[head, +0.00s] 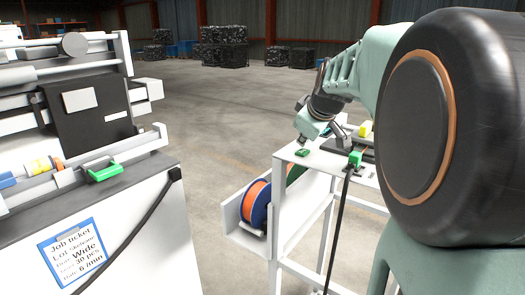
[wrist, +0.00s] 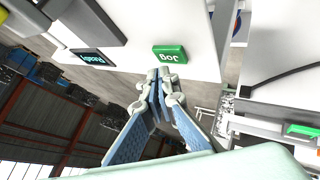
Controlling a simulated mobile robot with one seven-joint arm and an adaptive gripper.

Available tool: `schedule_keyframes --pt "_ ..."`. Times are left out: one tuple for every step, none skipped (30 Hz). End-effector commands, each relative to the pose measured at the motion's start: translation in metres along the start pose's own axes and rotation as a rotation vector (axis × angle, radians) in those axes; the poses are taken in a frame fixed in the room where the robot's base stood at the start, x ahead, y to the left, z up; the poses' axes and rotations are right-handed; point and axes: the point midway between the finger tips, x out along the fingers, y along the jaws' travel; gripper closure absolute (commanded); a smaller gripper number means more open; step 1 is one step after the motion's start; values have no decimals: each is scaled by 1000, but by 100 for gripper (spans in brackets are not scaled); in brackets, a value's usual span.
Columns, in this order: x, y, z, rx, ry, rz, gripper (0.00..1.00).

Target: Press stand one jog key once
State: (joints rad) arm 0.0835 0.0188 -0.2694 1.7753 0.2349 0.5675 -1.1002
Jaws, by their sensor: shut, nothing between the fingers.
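The stand's green jog key (head: 302,152) is on the near left corner of the white stand top (head: 330,160). In the wrist view the key (wrist: 170,53) bears the word "Jog", seen upside down. My gripper (wrist: 162,76) is shut and empty, with its fingertips together just beside the key in that picture. In the head view my gripper (head: 304,137) is just above the key. A small gap seems to show between them, but I cannot tell touch for certain. No stand number is readable.
A dark "Ready" display (wrist: 92,57) is beside the key. A green block (head: 356,158) and a yellow part (head: 365,129) are on the stand. A blue and orange spool (head: 257,203) hangs below. A machine with a job ticket (head: 72,252) stands left, across clear floor.

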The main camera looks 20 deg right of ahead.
Motion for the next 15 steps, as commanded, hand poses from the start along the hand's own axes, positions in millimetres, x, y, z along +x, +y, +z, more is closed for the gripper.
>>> schedule_keyframes --pt "0 0 0 0 0 0 100" --pt "0 0 0 0 0 0 100" --pt "0 0 0 0 0 0 100" --pt "0 0 0 0 0 0 100" --pt "0 0 0 0 0 0 100" --pt "1 0 0 0 0 0 100" --pt "1 -1 1 0 0 0 100" --pt "2 -1 1 0 0 0 100" --pt "2 -2 2 0 0 0 100" --pt "3 -2 2 0 0 0 100" --pt "4 -3 3 0 0 0 100" --pt "5 -4 4 0 0 0 100" --pt "6 -4 4 0 0 0 100" --pt "6 -4 4 0 0 0 100" --pt "6 -5 5 0 0 0 100"
